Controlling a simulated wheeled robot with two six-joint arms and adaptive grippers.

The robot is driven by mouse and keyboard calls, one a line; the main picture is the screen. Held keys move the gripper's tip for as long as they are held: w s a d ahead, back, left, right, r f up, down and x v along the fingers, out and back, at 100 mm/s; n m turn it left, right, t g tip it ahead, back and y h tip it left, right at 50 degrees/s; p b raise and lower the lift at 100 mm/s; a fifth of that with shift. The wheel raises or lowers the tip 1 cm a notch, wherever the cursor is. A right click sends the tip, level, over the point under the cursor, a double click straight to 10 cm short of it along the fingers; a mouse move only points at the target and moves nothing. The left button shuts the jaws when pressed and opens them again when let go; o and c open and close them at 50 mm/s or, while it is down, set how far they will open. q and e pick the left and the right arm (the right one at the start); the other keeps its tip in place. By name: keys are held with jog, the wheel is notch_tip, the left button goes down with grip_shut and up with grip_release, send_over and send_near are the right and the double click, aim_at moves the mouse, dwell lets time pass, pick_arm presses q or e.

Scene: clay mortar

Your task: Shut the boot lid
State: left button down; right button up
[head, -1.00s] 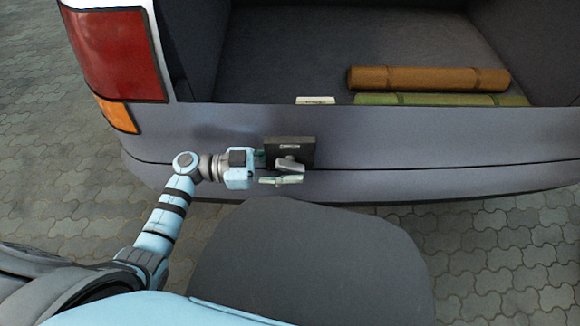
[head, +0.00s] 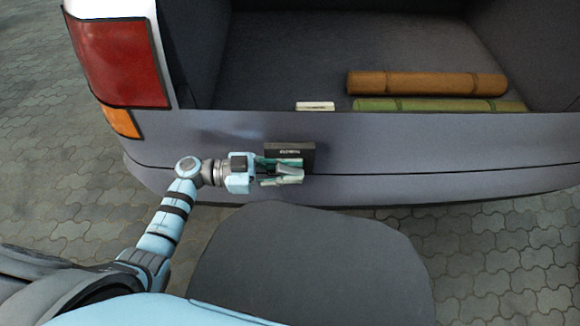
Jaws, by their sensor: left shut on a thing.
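The open boot (head: 300,60) of a grey-and-white car fills the top of the head view, and I see into it. The boot lid itself is not in view. My left gripper (head: 284,171) is at the rear bumper (head: 430,160), below the boot's sill. It is shut on a small black box (head: 304,150) with pale lettering, which shows beyond the fingers. The fingers hide the lower part of the box, and I cannot tell whether the box touches the bumper. My right gripper is not in view.
An orange-brown roll (head: 425,86) and a green roll (head: 440,104) lie in the boot on the right. A small white item (head: 315,106) lies at the sill. A red tail light (head: 122,62) is at the left corner. Paving (head: 40,170) is clear at the left.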

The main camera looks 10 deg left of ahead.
pick_arm(q)
jog(key=c, duration=1.4)
grip_release()
jog(key=shift+c, duration=0.2)
jog(key=shift+a, duration=0.1)
jog(key=v, duration=1.2)
